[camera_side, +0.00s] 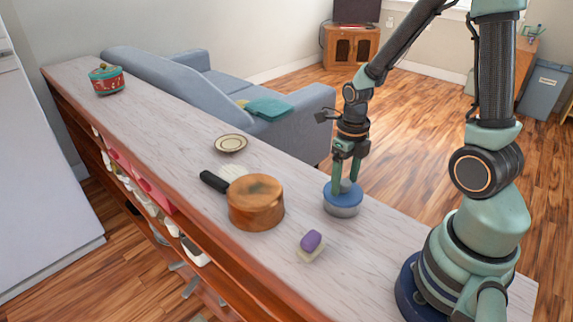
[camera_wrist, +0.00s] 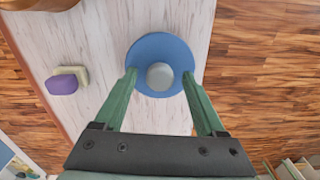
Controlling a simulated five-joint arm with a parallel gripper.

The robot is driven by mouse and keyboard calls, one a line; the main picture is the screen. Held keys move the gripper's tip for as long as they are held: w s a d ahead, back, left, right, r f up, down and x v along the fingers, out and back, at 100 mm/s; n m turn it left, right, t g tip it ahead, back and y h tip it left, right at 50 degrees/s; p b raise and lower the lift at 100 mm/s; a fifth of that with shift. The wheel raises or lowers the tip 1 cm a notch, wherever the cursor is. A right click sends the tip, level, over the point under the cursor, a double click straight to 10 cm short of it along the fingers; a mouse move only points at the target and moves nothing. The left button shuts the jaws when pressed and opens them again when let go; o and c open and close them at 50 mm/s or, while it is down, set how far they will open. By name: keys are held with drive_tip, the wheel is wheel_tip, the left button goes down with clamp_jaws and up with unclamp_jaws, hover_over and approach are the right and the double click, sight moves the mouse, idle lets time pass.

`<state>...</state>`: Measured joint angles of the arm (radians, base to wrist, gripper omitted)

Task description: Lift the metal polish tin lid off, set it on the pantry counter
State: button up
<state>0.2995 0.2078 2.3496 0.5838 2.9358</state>
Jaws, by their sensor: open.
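The metal polish tin (camera_side: 343,209) stands upright on the pale pantry counter (camera_side: 300,187), a short silvery cylinder. Its blue lid (camera_side: 331,194) is on top, with a grey round knob (camera_side: 346,186). In the wrist view the lid (camera_wrist: 147,49) is a blue disc with the knob (camera_wrist: 160,76) at its near part. My gripper (camera_side: 346,178) points down over the lid, its green fingers apart. In the wrist view my gripper (camera_wrist: 160,74) has one fingertip on each side of the knob, with gaps between. The lid hides the tin body in the wrist view.
A purple and cream sponge (camera_side: 311,243) lies in front. A small plate (camera_side: 231,143) and a red and green pot (camera_side: 106,80) are farther back. Bare counter lies between plate and pot.

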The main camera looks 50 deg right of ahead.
idle(0.8)
clamp_jaws()
